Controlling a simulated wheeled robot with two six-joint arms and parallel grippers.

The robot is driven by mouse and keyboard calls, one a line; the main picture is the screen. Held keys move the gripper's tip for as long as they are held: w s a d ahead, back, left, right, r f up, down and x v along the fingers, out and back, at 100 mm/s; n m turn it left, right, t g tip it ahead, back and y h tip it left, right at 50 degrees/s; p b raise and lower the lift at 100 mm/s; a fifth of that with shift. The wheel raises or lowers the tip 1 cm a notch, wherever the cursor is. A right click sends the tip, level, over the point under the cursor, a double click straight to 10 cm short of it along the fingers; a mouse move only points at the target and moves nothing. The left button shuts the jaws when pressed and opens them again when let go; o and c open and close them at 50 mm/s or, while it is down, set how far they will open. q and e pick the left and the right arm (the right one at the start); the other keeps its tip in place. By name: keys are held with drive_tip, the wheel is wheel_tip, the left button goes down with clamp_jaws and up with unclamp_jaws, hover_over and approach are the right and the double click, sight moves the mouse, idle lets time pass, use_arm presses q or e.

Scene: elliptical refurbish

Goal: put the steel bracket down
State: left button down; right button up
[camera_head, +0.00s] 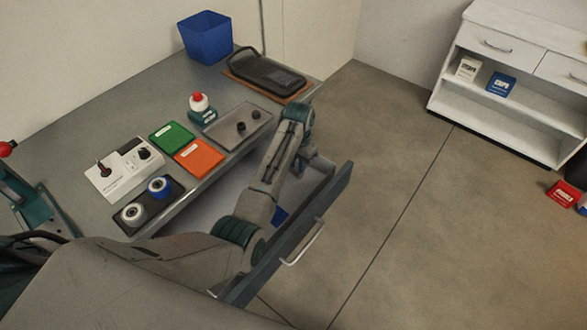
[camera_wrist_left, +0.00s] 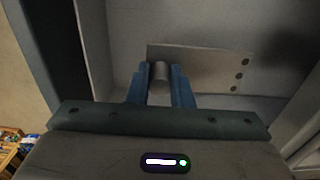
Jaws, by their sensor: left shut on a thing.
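My left gripper (camera_wrist_left: 159,77) is shut on the steel bracket (camera_wrist_left: 208,72), its blue fingers on either side of a short round metal part. The bracket's flat grey plate, with several dark holes at its right end, extends beyond the fingers. Grey panels surround it in the left wrist view; I cannot tell whether the bracket touches the surface beneath. In the head view my left arm reaches over the open drawer (camera_head: 302,243), with its wrist (camera_head: 308,160) low at the far end. The bracket and fingertips are hidden there. My right gripper is not in view.
Open floor (camera_head: 420,230) lies to the right, before a white cabinet (camera_head: 515,75).

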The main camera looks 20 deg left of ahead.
use_arm(q)
wheel_tip(320, 180, down, 4)
drive_tip(key=shift+r+p, duration=0.1)
drive_tip(key=shift+p, duration=0.25)
drive_tip(key=shift+f, duration=0.35)
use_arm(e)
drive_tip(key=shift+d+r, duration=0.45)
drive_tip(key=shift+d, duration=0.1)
use_arm(q)
drive_tip(key=shift+f, duration=0.1)
drive_tip(key=c, duration=1.3)
unclamp_jaws()
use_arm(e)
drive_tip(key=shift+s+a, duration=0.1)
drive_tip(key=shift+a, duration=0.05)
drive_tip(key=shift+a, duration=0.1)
